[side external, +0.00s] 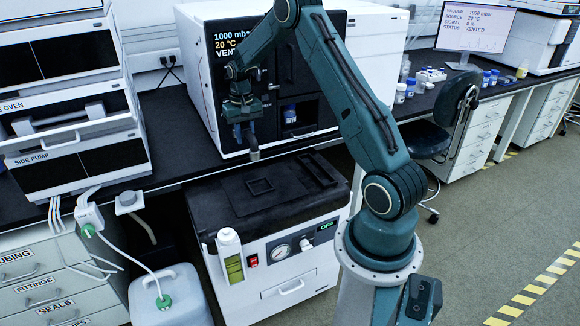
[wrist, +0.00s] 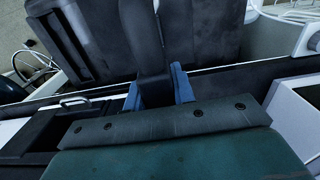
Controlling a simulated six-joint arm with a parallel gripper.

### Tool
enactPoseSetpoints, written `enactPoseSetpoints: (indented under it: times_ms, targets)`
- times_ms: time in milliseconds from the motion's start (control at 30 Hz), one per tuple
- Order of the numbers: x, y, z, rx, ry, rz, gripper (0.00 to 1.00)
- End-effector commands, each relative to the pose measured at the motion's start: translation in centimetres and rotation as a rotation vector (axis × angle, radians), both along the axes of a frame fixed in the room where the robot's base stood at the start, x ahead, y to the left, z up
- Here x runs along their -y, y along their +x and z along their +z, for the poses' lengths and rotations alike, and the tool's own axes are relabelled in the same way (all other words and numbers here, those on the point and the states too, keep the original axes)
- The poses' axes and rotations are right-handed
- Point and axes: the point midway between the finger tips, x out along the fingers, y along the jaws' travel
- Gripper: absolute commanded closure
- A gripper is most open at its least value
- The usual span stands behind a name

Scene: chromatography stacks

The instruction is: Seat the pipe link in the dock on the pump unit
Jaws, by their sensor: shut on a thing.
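My gripper (side external: 243,115) is in front of the vented instrument, above the back of the pump unit (side external: 280,255). It is shut on the pipe link (side external: 253,148), a dark piece with a greyish lower end that hangs down, clear of the pump unit's top. In the wrist view, blue fingertips (wrist: 160,90) pinch the dark link (wrist: 148,45) from both sides. The dock (side external: 260,186) looks like a raised square frame on the pump unit's black top. The link's end and the dock cannot be made out in the wrist view.
The black top has a long slotted part (side external: 318,170) right of the dock. A bottle (side external: 231,255) is at the pump unit's front left. The instrument (side external: 215,80) stands close behind my gripper. Stacked modules (side external: 70,90) stand at left, and a chair (side external: 430,140) at right.

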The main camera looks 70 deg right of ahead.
Motion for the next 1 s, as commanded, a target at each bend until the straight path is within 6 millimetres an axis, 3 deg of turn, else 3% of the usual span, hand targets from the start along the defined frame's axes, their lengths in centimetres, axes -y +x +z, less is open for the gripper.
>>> enactPoseSetpoints:
  times_ms: [300, 500, 833, 1000]
  targets:
    - [7.5, -6.3, -4.7, -0.002, 0.002, 0.002, 1.00]
    - [11.2, -10.7, -7.4, -0.001, 0.001, 0.010, 1.00]
    - [14.8, -16.5, -10.6, 0.001, -0.001, 0.020, 1.00]
    - [16.7, -18.1, -10.5, 0.001, -0.003, -0.011, 1.00]
